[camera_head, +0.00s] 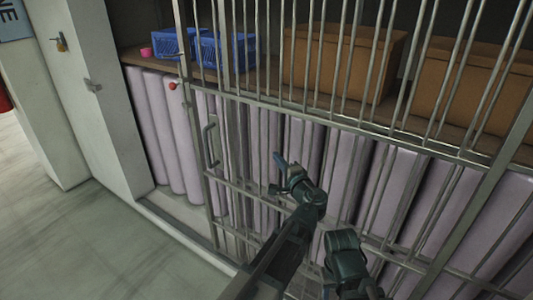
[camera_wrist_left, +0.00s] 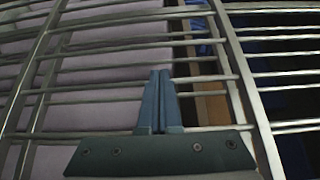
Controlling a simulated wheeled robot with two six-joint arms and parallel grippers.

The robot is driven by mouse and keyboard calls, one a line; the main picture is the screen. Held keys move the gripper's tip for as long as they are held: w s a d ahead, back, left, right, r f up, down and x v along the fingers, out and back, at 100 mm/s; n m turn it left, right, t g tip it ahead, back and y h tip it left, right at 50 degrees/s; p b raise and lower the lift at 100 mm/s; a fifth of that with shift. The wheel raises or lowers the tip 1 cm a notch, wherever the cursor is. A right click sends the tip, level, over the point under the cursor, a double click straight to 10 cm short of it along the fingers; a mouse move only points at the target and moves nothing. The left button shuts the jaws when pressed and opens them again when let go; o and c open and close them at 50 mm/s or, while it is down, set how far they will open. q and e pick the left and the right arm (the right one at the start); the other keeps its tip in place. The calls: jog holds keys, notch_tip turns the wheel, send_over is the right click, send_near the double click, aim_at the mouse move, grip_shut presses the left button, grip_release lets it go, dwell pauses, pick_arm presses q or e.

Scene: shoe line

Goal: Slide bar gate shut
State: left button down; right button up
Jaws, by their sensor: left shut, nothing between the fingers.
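The bar gate (camera_head: 300,108) is a grey metal frame of upright bars across a storage bay. A gap separates its left edge from the white post (camera_head: 100,110), with lilac rolls showing through. A curved handle (camera_head: 207,146) sits near the gate's left edge. My left gripper (camera_head: 280,172) is right of the handle, in front of the bars and apart from the handle. In the left wrist view its fingers (camera_wrist_left: 160,100) are together and empty, with the bars behind them. Whether it touches a bar I cannot tell.
Behind the gate are lilac rolls (camera_head: 160,125) below a shelf holding blue crates (camera_head: 172,43) and brown boxes (camera_head: 340,62). A red knob (camera_head: 172,86) is near the gate's left edge. A padlock (camera_head: 61,43) hangs on the wall. The floor (camera_head: 100,250) at left is clear.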

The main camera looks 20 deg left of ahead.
pick_arm(q)
jog(key=shift+w+r, duration=0.1)
jog(key=shift+w, duration=0.05)
jog(key=x, duration=0.9)
jog(key=shift+w+a, duration=0.25)
jog(key=shift+a, duration=0.05)
jog(key=shift+r, duration=0.1)
